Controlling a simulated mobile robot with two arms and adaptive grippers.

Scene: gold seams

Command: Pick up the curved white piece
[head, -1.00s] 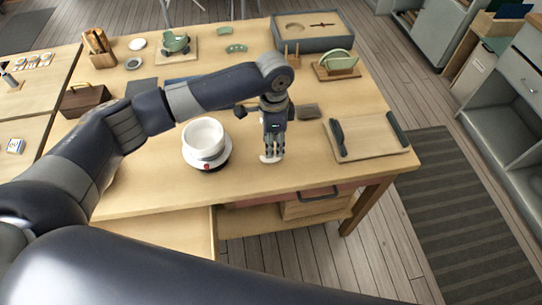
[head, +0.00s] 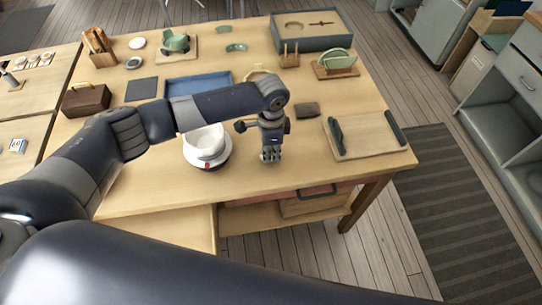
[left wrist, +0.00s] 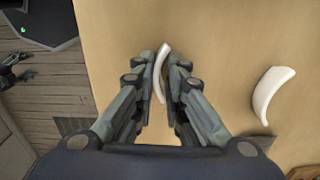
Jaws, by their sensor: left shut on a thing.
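My left gripper (head: 270,155) is low over the front part of the wooden table, pointing down. In the left wrist view its fingers (left wrist: 163,85) are shut on a slim curved white piece (left wrist: 161,70), which lies between the fingertips. In the head view the fingers mostly hide this piece, and I cannot tell whether it still touches the table. A second, broader curved white piece (left wrist: 271,92) lies apart on the table to the right in the left wrist view. My right gripper is not in view.
A white bowl (head: 205,142) on a round white base stands just left of the gripper. A board with dark handles (head: 362,136) lies to the right, a small dark pad (head: 306,109) behind. A blue tray (head: 197,84) is farther back. The table front is clear.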

